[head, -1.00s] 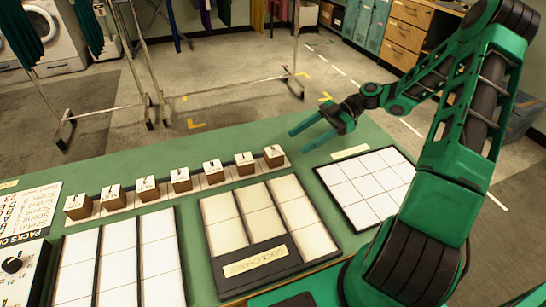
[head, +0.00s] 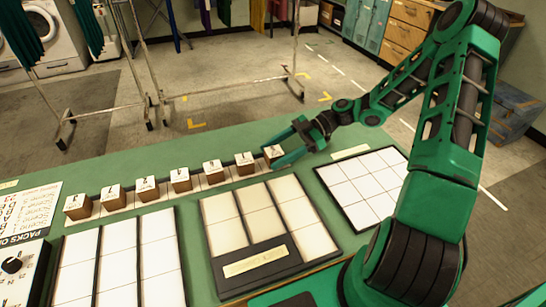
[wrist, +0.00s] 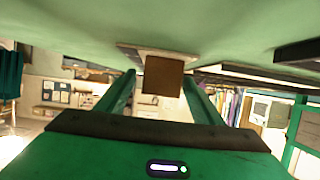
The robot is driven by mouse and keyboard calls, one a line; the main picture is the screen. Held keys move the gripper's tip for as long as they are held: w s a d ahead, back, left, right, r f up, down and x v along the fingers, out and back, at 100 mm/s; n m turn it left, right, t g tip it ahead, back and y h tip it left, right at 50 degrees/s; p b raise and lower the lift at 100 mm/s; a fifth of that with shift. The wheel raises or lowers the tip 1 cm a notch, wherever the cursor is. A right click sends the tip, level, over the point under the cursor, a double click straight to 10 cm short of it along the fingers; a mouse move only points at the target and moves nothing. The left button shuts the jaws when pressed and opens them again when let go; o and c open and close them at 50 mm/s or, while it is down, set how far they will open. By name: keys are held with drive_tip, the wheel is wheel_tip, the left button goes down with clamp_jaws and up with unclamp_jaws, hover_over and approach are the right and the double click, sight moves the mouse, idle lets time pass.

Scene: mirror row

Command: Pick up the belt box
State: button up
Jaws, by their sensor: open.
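Several small brown boxes with white marked tops stand in a row on a strip along the far side of the green table. The marks are too small to read, so I cannot tell which is the belt box. My gripper (head: 275,153) is at the rightmost box (head: 271,151), reaching from the right with its jaws open. In the wrist view, that box's brown face (wrist: 163,75) shows between the two open green fingers of my gripper (wrist: 159,76). I cannot tell whether either finger touches it.
The adjacent box (head: 245,163) stands close to the left. A cream-celled tray (head: 262,262) and white-celled grids (head: 362,186) lie nearer on the table. A clothes rack (head: 150,85) stands on the floor beyond.

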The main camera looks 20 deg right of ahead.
drive_tip(key=shift+a+f, duration=0.1)
drive_tip(key=shift+a, duration=0.15)
drive_tip(key=c, duration=1.2)
